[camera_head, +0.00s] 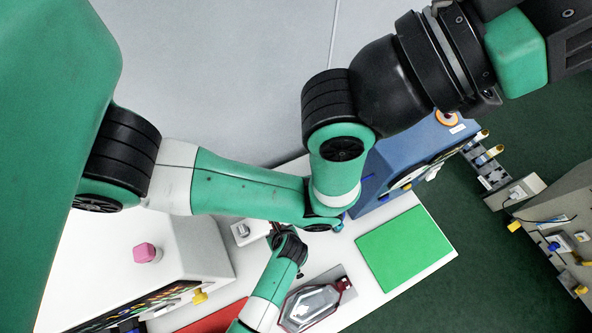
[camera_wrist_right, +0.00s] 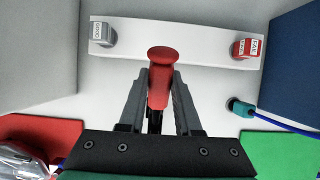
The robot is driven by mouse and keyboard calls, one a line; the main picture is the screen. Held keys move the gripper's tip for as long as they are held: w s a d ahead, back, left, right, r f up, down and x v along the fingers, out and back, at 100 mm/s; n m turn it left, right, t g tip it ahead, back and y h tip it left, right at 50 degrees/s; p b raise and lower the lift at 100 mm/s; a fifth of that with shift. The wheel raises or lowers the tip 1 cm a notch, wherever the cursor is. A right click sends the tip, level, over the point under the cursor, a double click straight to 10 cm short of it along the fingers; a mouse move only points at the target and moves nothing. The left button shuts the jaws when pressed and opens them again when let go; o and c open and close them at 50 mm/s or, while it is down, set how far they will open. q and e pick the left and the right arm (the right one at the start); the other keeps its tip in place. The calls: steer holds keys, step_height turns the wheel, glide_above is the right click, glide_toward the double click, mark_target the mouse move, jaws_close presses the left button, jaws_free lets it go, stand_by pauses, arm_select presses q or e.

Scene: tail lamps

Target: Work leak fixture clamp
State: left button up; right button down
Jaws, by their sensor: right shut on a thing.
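In the right wrist view my right gripper (camera_wrist_right: 160,82) is shut on a red clamp handle (camera_wrist_right: 161,60) with a rounded top. What lies below the handle is hidden by my fingers. My right gripper's fingers cannot be made out in the head view. My left gripper is not seen.
A grey GOOD button (camera_wrist_right: 103,35) and a red FAIL button (camera_wrist_right: 245,48) sit on a white bar beyond the handle. A green mat (camera_head: 405,248) and red mat (camera_head: 215,320) flank the lamp. A blue machine (camera_head: 400,165) stands behind. A blue cable (camera_wrist_right: 285,122) runs at right.

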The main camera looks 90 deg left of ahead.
steer(key=shift+w+d+r+y, duration=0.15)
steer(key=shift+r+y, duration=0.1)
steer(key=shift+y, duration=0.15)
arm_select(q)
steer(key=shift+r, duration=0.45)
arm_select(e)
steer(key=c, duration=0.6)
jaws_free()
steer(key=shift+d+r+p, duration=0.1)
steer(key=shift+r+p, duration=0.2)
steer(key=shift+p, duration=0.05)
arm_select(q)
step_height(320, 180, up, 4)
steer(key=p, duration=0.3)
arm_select(e)
steer(key=v, duration=1.1)
steer(key=shift+w+f, duration=0.1)
